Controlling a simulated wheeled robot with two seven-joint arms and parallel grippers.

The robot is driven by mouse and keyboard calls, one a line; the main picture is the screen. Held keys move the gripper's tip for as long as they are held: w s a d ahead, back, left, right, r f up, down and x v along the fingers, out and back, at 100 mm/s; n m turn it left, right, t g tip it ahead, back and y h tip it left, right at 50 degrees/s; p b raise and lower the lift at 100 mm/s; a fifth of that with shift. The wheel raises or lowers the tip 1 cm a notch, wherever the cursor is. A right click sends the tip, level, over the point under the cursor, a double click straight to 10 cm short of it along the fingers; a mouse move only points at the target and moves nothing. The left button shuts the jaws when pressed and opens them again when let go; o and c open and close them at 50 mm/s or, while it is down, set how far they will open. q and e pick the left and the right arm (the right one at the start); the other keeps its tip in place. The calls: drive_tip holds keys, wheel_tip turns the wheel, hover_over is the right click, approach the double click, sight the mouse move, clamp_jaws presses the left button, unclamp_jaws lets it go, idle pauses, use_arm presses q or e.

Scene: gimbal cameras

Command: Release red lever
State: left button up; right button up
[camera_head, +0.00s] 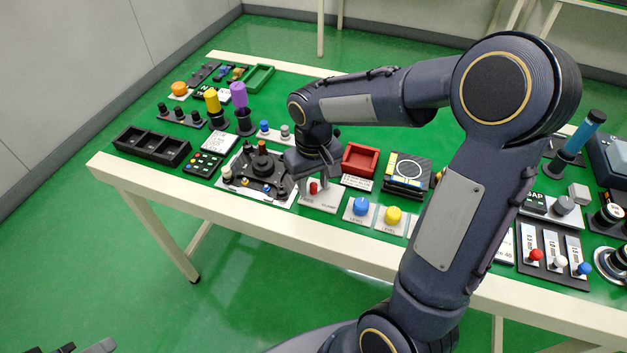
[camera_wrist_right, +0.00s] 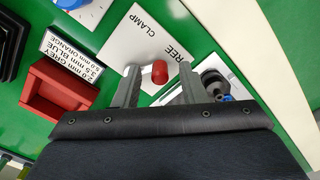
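The red lever knob (camera_head: 314,188) stands on a white plate (camera_head: 326,204) near the table's front edge. In the right wrist view the red knob (camera_wrist_right: 160,72) sits between the fingertips, and the plate (camera_wrist_right: 140,45) reads CLAMP and FREE. My right gripper (camera_head: 312,181) is pointed down over the knob. In the wrist view my right gripper (camera_wrist_right: 159,85) is open, with a gap on both sides of the knob. The lever's lower part is hidden. Only tips of what looks like my left gripper (camera_head: 85,348) show at the bottom left, away from the table.
A red tray (camera_head: 360,160) stands just behind. Blue (camera_head: 361,206) and yellow (camera_head: 393,215) knobs are to the right, and a dark fixture board (camera_head: 258,175) is close on the left. Another red-topped lever (camera_head: 536,254) stands on a panel at the far right.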

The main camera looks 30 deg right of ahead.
sight(314, 184)
wheel_tip(314, 184, up, 8)
drive_tip(key=shift+f+p, duration=0.1)
drive_tip(key=shift+p, duration=0.55)
drive_tip(key=s+a+r+t+y+p, duration=0.2)
drive_tip(key=s+r+p, duration=0.2)
drive_tip(key=s, duration=0.4)
drive_tip(key=s+a+r+m+t+y+p, duration=0.1)
drive_tip(key=s+a+r+t+p, duration=0.1)
drive_tip(key=s, duration=0.7)
wheel_tip(314, 184, up, 2)
drive_tip(key=shift+s+r+t+y+p, duration=0.15)
drive_tip(key=shift+t+y+p, duration=0.25)
drive_tip(key=shift+t+p, duration=0.45)
